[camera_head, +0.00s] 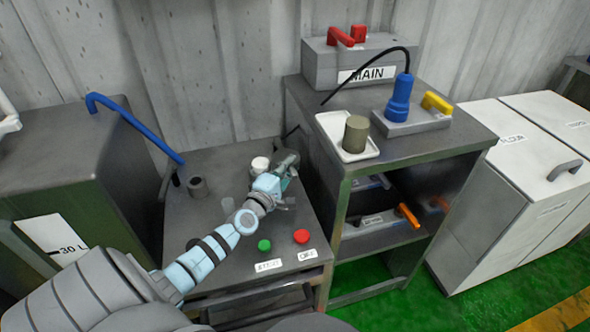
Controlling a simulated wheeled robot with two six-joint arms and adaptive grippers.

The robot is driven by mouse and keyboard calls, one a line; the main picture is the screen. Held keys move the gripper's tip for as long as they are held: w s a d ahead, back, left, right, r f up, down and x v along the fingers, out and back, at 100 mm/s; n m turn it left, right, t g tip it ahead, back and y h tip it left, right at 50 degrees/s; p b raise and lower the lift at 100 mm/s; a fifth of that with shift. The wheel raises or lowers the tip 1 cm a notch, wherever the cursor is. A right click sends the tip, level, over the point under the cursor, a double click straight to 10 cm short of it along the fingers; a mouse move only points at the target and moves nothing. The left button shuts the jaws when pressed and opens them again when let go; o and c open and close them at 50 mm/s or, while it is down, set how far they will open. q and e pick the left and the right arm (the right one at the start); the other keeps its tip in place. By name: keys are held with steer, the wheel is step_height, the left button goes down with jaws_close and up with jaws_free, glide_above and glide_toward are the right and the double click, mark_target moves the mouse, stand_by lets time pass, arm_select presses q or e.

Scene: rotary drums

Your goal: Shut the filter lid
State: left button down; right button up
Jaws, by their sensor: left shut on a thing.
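My left arm reaches in from the lower left over the dark low cabinet top (186,241). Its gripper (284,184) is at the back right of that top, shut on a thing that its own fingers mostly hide. A dark grey rounded part (287,158) shows just behind the fingers; it may be the filter lid, but I cannot tell for sure, nor how far it is open. A short white cylinder (260,164) stands just left of the gripper. My right gripper is out of view.
A green button (264,245) and a red button (301,236) sit at the cabinet's front. A taller shelf unit (440,147) with a white tray (331,123) rises close on the right. A blue bent bar (140,128) slants down at left.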

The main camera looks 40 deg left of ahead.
arm_select(q)
steer(key=c, duration=1.6)
jaws_free()
steer(key=shift+o, duration=0.2)
steer(key=shift+s, duration=0.15)
steer(key=s, duration=0.4)
steer(key=s+d, duration=0.1)
steer(key=s, duration=0.2)
steer(key=s+d, duration=0.1)
steer(key=s, duration=0.3)
steer(key=shift+s+d, duration=0.2)
steer(key=shift+s, duration=0.15)
steer(key=shift+c, duration=0.6)
